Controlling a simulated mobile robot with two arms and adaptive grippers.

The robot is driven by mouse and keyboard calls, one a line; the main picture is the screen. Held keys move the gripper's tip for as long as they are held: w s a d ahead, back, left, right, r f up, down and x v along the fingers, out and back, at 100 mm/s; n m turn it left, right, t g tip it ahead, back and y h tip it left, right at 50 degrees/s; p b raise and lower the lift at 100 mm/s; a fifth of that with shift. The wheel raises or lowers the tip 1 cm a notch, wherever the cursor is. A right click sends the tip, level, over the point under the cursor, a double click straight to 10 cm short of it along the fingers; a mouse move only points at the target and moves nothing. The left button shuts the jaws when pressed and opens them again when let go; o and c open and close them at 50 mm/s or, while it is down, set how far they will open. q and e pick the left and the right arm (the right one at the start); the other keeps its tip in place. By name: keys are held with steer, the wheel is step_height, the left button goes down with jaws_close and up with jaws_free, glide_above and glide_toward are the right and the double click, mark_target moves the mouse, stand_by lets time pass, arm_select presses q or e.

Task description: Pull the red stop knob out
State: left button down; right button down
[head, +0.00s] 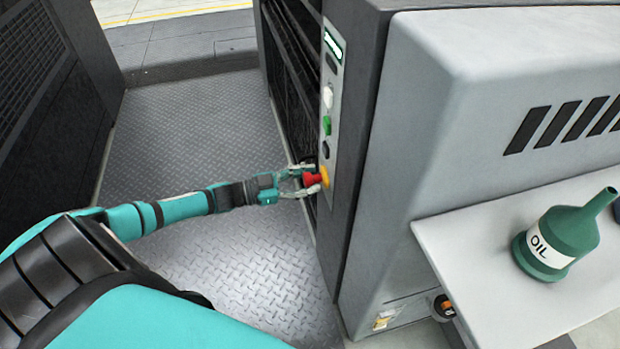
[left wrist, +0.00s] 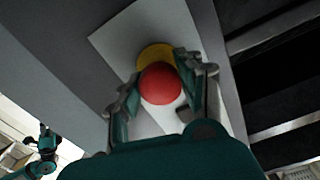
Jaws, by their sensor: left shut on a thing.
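The red stop knob (head: 313,179) sits at the low end of the light control panel (head: 337,110), on a yellow base (head: 324,176). My left gripper (head: 305,180) is shut on the knob, with a finger on either side of it. In the left wrist view the round red knob (left wrist: 160,83) lies between the fingertips of the left gripper (left wrist: 160,88), and the yellow base (left wrist: 155,54) shows behind it. Whether the knob is in or out is hard to tell. My right gripper does not show in the head view.
Above the knob on the panel are a dark button (head: 326,150), a green switch (head: 327,126) and a white knob (head: 328,97). A green oil can (head: 566,240) stands on a pale shelf (head: 480,290) at the right. The metal floor (head: 200,130) left of the machine is clear.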

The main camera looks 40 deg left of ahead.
arm_select(q)
steer(key=shift+s, duration=0.1)
steer(key=c, duration=0.8)
jaws_free()
steer(key=shift+s+a, duration=0.1)
steer(key=shift+a, duration=0.05)
steer(key=shift+o, duration=0.2)
steer(key=v, duration=1.2)
